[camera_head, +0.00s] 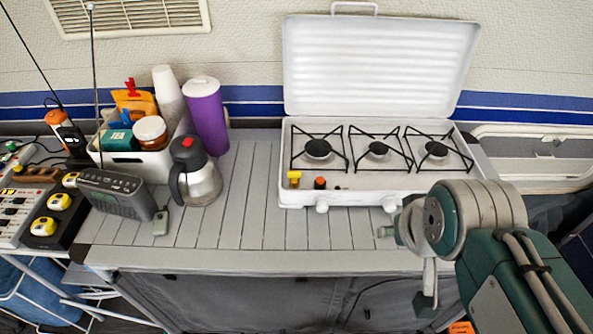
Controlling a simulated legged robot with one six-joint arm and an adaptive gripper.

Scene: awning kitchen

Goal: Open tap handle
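A small yellow handle (294,176) stands at the left front corner of the white gas stove (300,197); it looks like the tap handle, but I cannot tell its exact setting. An orange-topped black knob (320,183) sits just right of it. White round knobs, one at left (322,206) and one at right (391,204), are on the stove's front face. My gripper (425,300) seems to hang below my arm's wrist, in front of the table edge, right of and well apart from the yellow handle. Its fingers are not clear, and nothing is seen held.
The stove lid (380,65) stands open against the wall. The slatted table (255,200) is bare left of the stove. Farther left are a steel jug (200,180), a purple tumbler (206,115), a white caddy (140,163) and a radio (115,195) with a tall antenna.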

